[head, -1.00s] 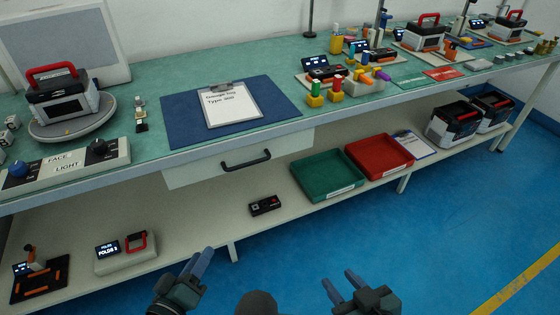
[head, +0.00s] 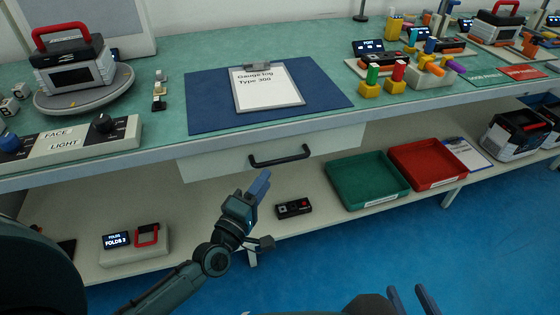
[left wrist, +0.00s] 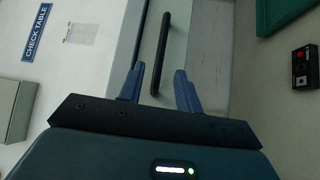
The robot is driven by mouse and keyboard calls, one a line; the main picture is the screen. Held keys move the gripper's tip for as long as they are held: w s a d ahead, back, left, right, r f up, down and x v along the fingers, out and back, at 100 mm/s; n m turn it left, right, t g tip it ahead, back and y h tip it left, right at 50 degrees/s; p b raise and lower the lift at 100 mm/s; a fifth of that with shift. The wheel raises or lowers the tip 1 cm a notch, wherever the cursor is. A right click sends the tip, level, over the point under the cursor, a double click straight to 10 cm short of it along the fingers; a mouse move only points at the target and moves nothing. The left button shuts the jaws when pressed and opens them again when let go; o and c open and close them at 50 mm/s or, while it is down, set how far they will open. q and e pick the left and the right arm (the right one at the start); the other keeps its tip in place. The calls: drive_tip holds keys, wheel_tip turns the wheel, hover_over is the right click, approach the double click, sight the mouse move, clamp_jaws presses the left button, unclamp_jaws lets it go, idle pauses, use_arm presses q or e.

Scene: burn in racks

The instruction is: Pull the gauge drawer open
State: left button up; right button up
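The gauge drawer (head: 220,165) is a pale front under the bench top, shut, with a black bar handle (head: 280,157). My left gripper (head: 262,186) is just below and in front of the handle in the head view. In the left wrist view, my left gripper (left wrist: 158,88) is open, its two blue fingers apart. The handle (left wrist: 161,55) runs lengthwise between and beyond the fingertips; contact cannot be told. My right gripper (head: 410,300) shows only its blue fingertips at the bottom edge, apart from each other and away from the drawer.
A green tray (head: 368,205), a red tray (head: 430,182) and a small black gauge device (head: 293,209) are on the lower shelf. A clipboard (head: 265,110) on a blue mat (head: 210,128) lies above the drawer. Blue floor is clear in front.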

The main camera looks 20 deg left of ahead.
sight(278, 162)
use_arm(q)
drive_tip(key=x, duration=0.8)
clamp_jaws()
idle(0.5)
